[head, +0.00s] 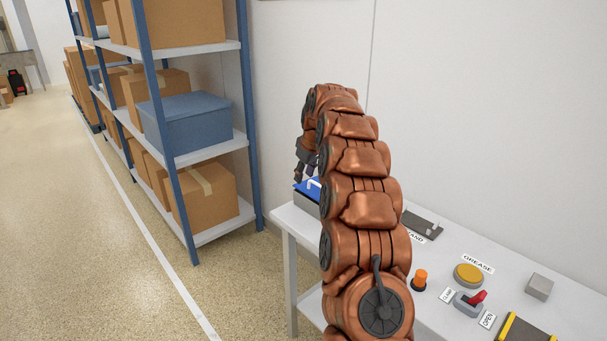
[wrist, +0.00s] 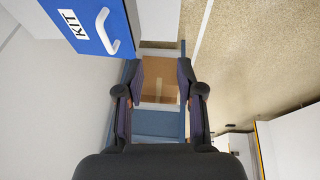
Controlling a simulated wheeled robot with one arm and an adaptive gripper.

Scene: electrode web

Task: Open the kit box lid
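The kit box has a blue lid (wrist: 82,22) with a white KIT label and a white bar handle (wrist: 105,30), at the upper left of the wrist view. The lid looks shut. In the head view the blue lid (head: 301,189) shows at the table's far left end, partly hidden behind my arm. My gripper (wrist: 161,68) is open and empty, its fingers apart. In the wrist view the handle lies to the left of the fingers, not between them. In the head view my gripper (head: 303,174) hangs just above the box, close to the handle.
The white table (head: 455,255) also holds an orange button (head: 420,278), a yellow GREASE disc (head: 468,273), a red switch (head: 478,297), a grey block (head: 539,286) and a dark plate (head: 421,224). A blue-posted shelf (head: 205,151) with cartons stands left; floor (head: 100,240) is clear.

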